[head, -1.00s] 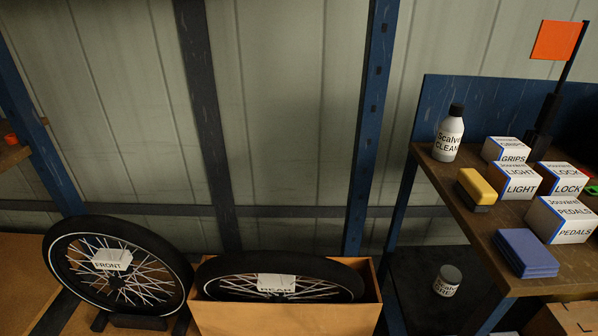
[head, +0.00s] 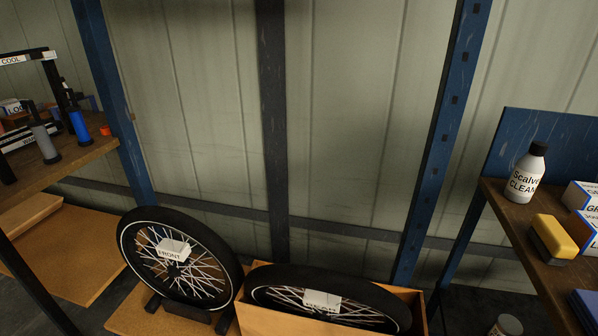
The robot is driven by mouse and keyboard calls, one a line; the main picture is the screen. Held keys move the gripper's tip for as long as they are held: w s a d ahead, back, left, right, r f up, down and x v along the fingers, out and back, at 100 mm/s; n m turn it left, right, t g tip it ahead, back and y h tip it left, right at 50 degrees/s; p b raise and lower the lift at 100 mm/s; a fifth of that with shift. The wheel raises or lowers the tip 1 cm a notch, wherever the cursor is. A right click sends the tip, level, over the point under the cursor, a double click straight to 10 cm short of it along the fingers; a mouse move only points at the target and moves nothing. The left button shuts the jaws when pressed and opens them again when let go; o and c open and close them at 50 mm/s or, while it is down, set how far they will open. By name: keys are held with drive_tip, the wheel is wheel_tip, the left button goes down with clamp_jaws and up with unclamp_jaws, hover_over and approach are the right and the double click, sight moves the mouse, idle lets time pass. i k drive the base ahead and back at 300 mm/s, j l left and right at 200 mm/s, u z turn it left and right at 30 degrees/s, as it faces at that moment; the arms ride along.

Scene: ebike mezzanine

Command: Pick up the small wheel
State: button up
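Two spoked wheels with black tyres show low in the head view. The wheel labelled FRONT (head: 200,276) leans upright in a dark stand on a board. The other wheel (head: 283,299) sits tilted in an open cardboard box (head: 262,325), to the right of the first; its label is hard to read now. From this angle I cannot tell which wheel is the smaller. My gripper is not in view.
A wooden shelf (head: 520,225) on the right holds a bottle (head: 526,172), a yellow sponge-like block (head: 553,238) and boxes. A shelf (head: 85,150) on the left holds blue and grey cylinders. Blue posts (head: 440,140) and a corrugated wall stand behind the wheels.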

sight(179, 265)
drive_tip(key=u, duration=0.9)
drive_tip(key=z, duration=0.35)
